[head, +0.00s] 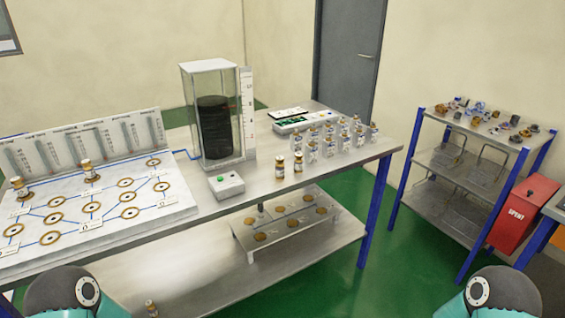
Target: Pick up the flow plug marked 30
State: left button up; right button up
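Two small brass-and-white plugs stand upright side by side on the bench top, a left one (280,167) and a right one (298,162). Similar plugs stand on the sloping white board at the left, one at its left end (19,188) and one near its back edge (87,169). Another small brass-topped piece (151,308) is low at the bottom edge, partly cut off. Any number markings are too small to read, so I cannot tell which plug is marked 30. Only rounded links of my two arms show at the bottom corners; neither gripper is in view.
The metal bench (255,190) carries a clear tank (212,75) with a dark cylinder, a white button box (226,185) and several small clear containers (328,148). A rack (285,222) stands on the lower shelf. A cluttered shelf unit (475,125) and red bin (525,212) are right.

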aim_at(280, 166)
jog(key=z, duration=0.2)
jog(key=i, duration=0.8)
jog(key=u, duration=1.4)
jog(key=i, duration=0.15)
jog(key=u, duration=1.55)
jog(key=k, duration=1.4)
jog(key=z, duration=0.35)
